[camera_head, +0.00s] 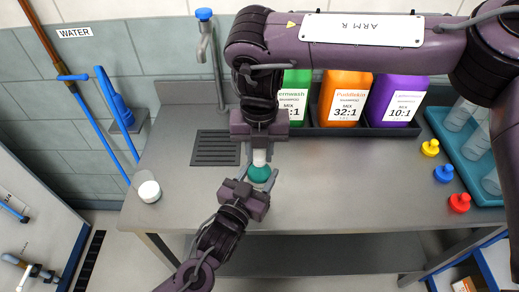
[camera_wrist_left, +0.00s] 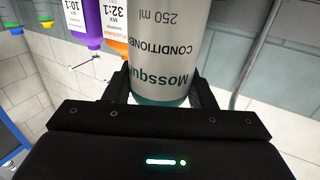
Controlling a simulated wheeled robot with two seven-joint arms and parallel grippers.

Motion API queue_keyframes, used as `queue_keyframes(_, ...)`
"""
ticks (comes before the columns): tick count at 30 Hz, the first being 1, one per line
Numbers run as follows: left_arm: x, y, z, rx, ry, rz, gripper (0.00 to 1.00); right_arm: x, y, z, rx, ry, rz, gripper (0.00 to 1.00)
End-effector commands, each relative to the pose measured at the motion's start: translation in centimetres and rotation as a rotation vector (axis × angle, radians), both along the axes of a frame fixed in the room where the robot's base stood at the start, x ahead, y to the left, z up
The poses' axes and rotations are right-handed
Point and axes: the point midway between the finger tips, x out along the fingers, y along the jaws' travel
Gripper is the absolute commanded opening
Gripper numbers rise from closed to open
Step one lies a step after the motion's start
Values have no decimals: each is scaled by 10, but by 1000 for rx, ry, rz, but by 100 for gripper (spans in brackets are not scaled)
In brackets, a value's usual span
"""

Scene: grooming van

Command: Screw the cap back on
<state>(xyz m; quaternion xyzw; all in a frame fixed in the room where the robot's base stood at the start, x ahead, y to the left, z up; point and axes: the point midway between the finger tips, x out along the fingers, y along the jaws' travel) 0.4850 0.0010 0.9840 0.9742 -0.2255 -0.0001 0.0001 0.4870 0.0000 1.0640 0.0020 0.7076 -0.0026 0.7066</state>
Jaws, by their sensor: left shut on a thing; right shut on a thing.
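The label is hidden in the head view.
A green jug (camera_head: 293,95), orange jug (camera_head: 343,98) and purple jug (camera_head: 395,100) stand in a rack behind. Yellow (camera_head: 430,148), blue (camera_head: 444,174) and red (camera_head: 459,203) caps lie right, beside a teal tray (camera_head: 440,130). A white-topped cup (camera_head: 149,191) stands left.

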Motion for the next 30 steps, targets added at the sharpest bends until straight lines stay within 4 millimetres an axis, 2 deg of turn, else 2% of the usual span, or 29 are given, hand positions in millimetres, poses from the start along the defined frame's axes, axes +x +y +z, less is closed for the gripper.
queue_keyframes(3,0,0,0,0,1,1,0,0,0,0,0,0,0,0)
queue_keyframes(4,0,0,0,0,1,1,0,0,0,0,0,0,0,29)
queue_keyframes(9,0,0,0,0,1,1,0,0,0,0,0,0,0,51)
queue_keyframes(20,0,0,0,0,1,0,0,1,0,5,1,-1,-1,52)
queue_keyframes(23,0,0,0,0,1,1,0,1,0,19,2,-3,-1,52)
queue_keyframes(30,0,0,0,0,1,0,0,2,0,70,0,-7,0,52)
